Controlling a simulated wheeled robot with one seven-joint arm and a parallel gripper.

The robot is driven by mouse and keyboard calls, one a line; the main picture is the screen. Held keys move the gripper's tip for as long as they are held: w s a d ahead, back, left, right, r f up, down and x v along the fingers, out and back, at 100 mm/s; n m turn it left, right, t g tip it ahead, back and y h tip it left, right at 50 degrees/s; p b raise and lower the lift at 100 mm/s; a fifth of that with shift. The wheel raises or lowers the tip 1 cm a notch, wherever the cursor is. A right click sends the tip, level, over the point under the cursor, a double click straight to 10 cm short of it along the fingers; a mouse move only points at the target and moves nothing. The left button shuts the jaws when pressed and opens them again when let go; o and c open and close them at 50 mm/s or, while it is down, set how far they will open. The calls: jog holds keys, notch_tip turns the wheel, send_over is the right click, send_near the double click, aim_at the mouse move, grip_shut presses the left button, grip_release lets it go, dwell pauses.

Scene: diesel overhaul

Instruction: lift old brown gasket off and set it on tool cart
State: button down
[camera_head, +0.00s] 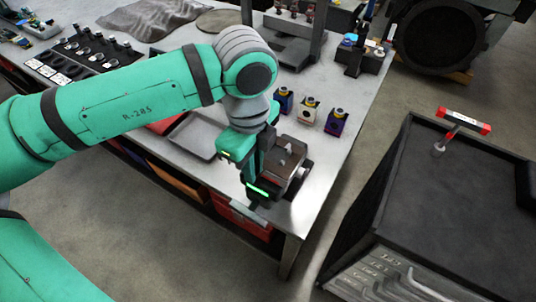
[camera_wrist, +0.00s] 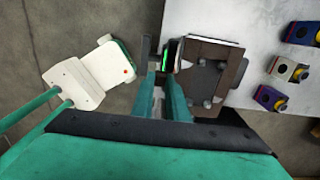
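A small engine block (camera_head: 285,160) stands near the front corner of the workbench. In the wrist view its top carries a dark brown, roughly square frame (camera_wrist: 236,72) around a grey face with bolts; this looks like the old gasket. My gripper (camera_wrist: 160,52) points down at the block's left edge, its two fingers apart with a narrow gap. The right finger is close against the frame's left side; I cannot tell whether they touch. In the head view my gripper (camera_head: 256,188) partly hides the block. The tool cart (camera_head: 475,180) stands to the right with a black top.
Three small blocks, blue (camera_head: 284,101), white (camera_head: 308,111) and purple (camera_head: 335,122), stand behind the engine block. A grey tray (camera_head: 195,136) lies to its left. A red-and-grey tool (camera_head: 463,121) stands on the cart's far edge. Much of the cart top is clear.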

jog(key=shift+r, duration=0.1)
jog(key=shift+r, duration=0.5)
notch_tip(320, 180, up, 2)
jog(key=shift+s+r, duration=0.15)
jog(key=shift+r, duration=0.05)
jog(key=s+a+r, duration=0.2)
jog(key=s+r, duration=0.3)
jog(key=s, duration=0.1)
jog(key=s+a+r, duration=0.3)
jog(key=s+r, duration=0.3)
jog(key=shift+s+a+r, duration=0.2)
jog(key=shift+s+a, duration=0.05)
jog(key=shift+s, duration=0.05)
jog(key=shift+r, duration=0.1)
notch_tip(320, 180, up, 3)
jog(key=shift+f, duration=0.1)
